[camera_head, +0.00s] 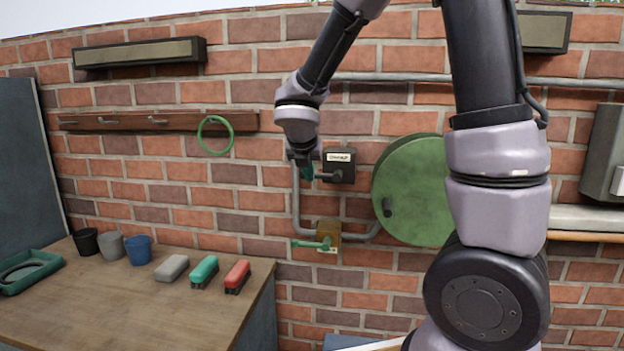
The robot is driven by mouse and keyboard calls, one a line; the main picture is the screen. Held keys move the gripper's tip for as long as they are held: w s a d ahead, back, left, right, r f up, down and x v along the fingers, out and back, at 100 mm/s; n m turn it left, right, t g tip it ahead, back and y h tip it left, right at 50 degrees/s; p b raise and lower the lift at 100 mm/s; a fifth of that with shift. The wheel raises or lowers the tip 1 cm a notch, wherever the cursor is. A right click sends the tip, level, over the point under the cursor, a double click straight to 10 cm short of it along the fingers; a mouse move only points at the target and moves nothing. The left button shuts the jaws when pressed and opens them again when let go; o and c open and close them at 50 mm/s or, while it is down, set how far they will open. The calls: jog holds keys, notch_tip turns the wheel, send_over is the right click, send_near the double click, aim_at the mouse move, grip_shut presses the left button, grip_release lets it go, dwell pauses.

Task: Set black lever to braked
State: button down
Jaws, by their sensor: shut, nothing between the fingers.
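A black box (342,172) with a small white label is fixed to the brick wall near the middle. The label is too small to read. A short grey lever (327,176) sticks out from the box to the left, close to level. My gripper (307,172) is shut and empty at the left end of this lever. Its teal fingertips look close to the lever, but I cannot tell whether they touch. The gripper hides part of the lever's end and the wall behind it.
Below, a brass box (329,231) carries a teal lever (310,244) pointing left. A round green cover (413,190) is to the right. A wooden table (130,300) with cups and brushes stands at left. A green ring (215,135) hangs from a rack.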

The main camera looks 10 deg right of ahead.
aim_at(321, 174)
jog(key=w+d+f, duration=0.2)
jog(key=w+f, duration=0.1)
jog(key=w, duration=0.3)
jog(key=shift+w+d+f, duration=0.3)
jog(key=shift+d+f, duration=0.05)
jog(key=shift+d, duration=0.05)
dwell(0.4)
jog(key=shift+r, duration=0.1)
dwell(0.4)
